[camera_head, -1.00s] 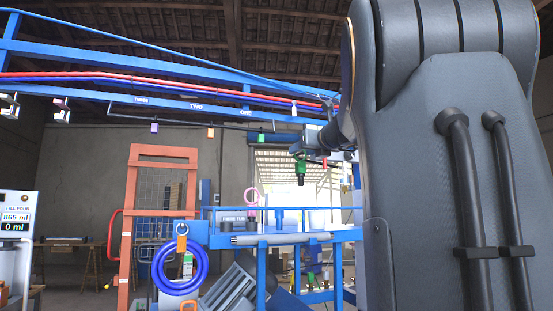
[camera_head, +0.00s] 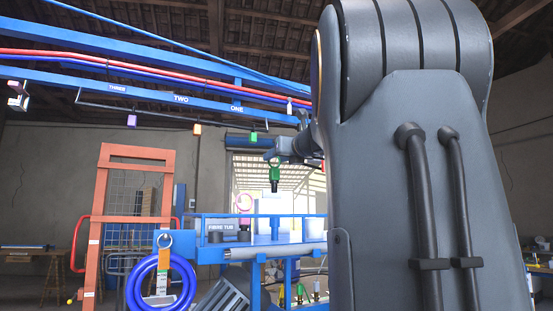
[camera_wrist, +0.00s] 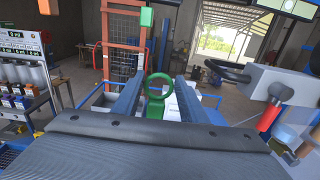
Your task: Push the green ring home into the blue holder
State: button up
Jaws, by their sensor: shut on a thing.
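In the wrist view the green ring (camera_wrist: 158,85) stands upright between the two fingers of my gripper (camera_wrist: 161,80). The gripper is shut on the green piece that carries the ring. In the head view a green piece with a dark lower end (camera_head: 275,174) hangs below the end of my arm, above the bench. A light blue block (camera_head: 275,224) stands below it on the bench, with a clear gap between. I cannot tell whether this block is the blue holder, and no other holder shows clearly.
A blue-framed bench (camera_head: 225,252) with a rail is ahead. A blue hose coil (camera_head: 134,287) hangs at its left end. An orange frame (camera_head: 97,240) stands further left. An overhead blue beam (camera_head: 205,101) carries hanging coloured tags. In the wrist view, a grey fixture (camera_wrist: 270,82) is at right.

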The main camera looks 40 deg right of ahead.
notch_tip(320, 180, down, 6)
jog(key=b, duration=0.5)
jog(key=shift+s+r, duration=0.15)
jog(key=shift+f+b, duration=1.8)
jog(key=shift+f, duration=0.35)
dwell(2.1)
jog(key=o, duration=1.2)
jog(key=shift+c, duration=0.2)
jog(key=b, duration=0.1)
send_near(276, 188)
jog(key=shift+w, duration=0.3)
